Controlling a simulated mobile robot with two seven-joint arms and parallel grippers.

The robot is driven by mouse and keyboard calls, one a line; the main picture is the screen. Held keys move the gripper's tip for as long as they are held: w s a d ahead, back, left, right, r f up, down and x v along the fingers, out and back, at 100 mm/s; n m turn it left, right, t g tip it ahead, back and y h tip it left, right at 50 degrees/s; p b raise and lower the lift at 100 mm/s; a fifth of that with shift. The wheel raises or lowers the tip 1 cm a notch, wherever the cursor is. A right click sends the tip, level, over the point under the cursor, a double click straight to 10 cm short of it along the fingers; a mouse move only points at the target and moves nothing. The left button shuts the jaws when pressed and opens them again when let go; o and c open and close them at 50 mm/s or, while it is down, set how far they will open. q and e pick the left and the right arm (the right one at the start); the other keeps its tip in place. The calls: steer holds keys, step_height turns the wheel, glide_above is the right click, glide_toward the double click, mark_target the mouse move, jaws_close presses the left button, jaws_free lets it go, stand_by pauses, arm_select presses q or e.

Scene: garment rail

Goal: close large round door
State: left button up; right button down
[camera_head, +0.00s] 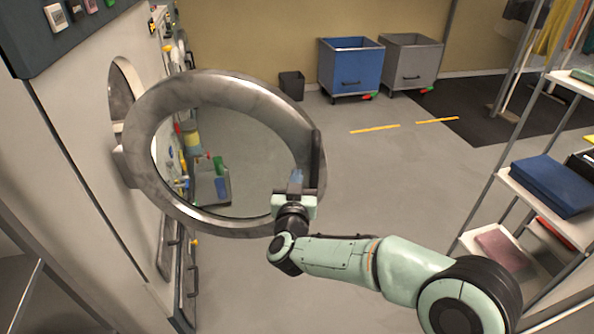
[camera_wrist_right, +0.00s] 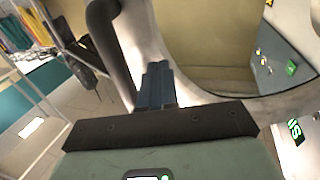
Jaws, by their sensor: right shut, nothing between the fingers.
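The large round door (camera_head: 150,112) is a thick grey metal ring around a glass pane, hinged at its left on the pale machine front. It stands swung well open, away from the round opening (camera_head: 122,90). A dark bar handle (camera_head: 316,160) is on its right rim. My right gripper (camera_head: 297,176) is shut and empty at the lower right of the ring, close by the handle. In the right wrist view its blue fingers (camera_wrist_right: 157,85) are together beside the handle (camera_wrist_right: 110,45), in front of the rim. I cannot tell whether they touch the door. My left gripper is not in view.
A blue bin cart (camera_head: 350,68), a grey cart (camera_head: 410,62) and a small dark bin (camera_head: 291,85) stand at the back wall. A shelf rack (camera_head: 545,205) with folded cloth is at the right. The floor between door and rack is clear.

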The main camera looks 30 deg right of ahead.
mark_target(298, 164)
steer(key=shift+x, duration=1.55)
